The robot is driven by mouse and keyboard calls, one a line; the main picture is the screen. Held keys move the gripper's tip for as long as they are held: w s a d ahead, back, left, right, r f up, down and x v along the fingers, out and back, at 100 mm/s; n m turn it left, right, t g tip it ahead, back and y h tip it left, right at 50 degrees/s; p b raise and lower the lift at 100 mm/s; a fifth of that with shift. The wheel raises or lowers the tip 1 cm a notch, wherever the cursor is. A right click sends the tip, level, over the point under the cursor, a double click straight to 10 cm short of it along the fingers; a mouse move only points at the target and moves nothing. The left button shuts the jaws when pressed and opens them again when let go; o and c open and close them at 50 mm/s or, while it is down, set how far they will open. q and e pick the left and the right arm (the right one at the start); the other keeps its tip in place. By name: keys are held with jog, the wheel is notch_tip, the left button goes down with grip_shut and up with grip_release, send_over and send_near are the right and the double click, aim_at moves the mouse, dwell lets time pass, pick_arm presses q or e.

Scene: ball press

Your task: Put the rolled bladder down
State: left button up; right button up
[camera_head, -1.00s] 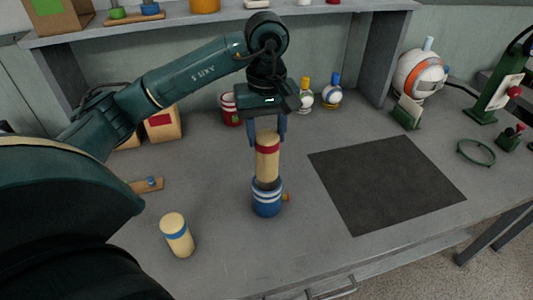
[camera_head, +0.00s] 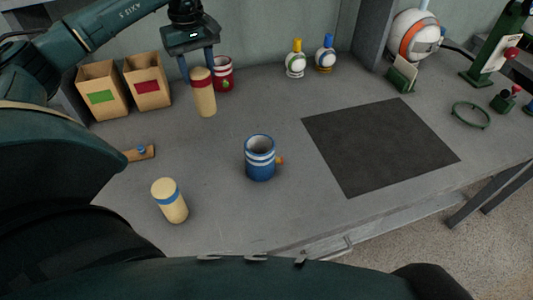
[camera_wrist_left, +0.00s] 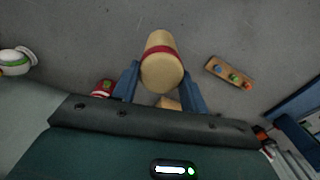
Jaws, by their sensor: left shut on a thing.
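The rolled bladder, a tan cylinder with a red band (camera_head: 204,95), is upright in my left gripper (camera_head: 197,66), whose blue fingers are shut on its upper part. It is in front of the red cup at the back of the bench; I cannot tell whether its base touches the bench. In the left wrist view the roll (camera_wrist_left: 161,62) shows between the fingers (camera_wrist_left: 164,82). A second tan roll with a blue band (camera_head: 170,201) stands at the front left. A blue-and-white striped mug (camera_head: 260,160) stands empty mid-bench. My right gripper is not in view.
Two cardboard boxes with a green (camera_head: 102,98) and a red label (camera_head: 148,87) stand at the back left. The red cup (camera_head: 223,75) is close behind the roll. A dark mat (camera_head: 382,145) lies at right. A small pegged wooden board (camera_wrist_left: 230,74) lies at left.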

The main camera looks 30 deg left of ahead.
aim_at(201, 104)
pick_arm(q)
jog(key=f, duration=0.3)
jog(key=a+f, duration=0.1)
jog(key=f, duration=0.2)
jog(key=shift+s+a+f, duration=0.1)
jog(key=shift+f, duration=0.05)
notch_tip(201, 104, down, 4)
jog(key=shift+f+p, duration=0.1)
jog(key=shift+p, duration=0.25)
jog(key=shift+f, duration=0.2)
jog(key=o, duration=1.3)
jog(key=shift+c, duration=0.2)
jog(key=shift+r, duration=0.1)
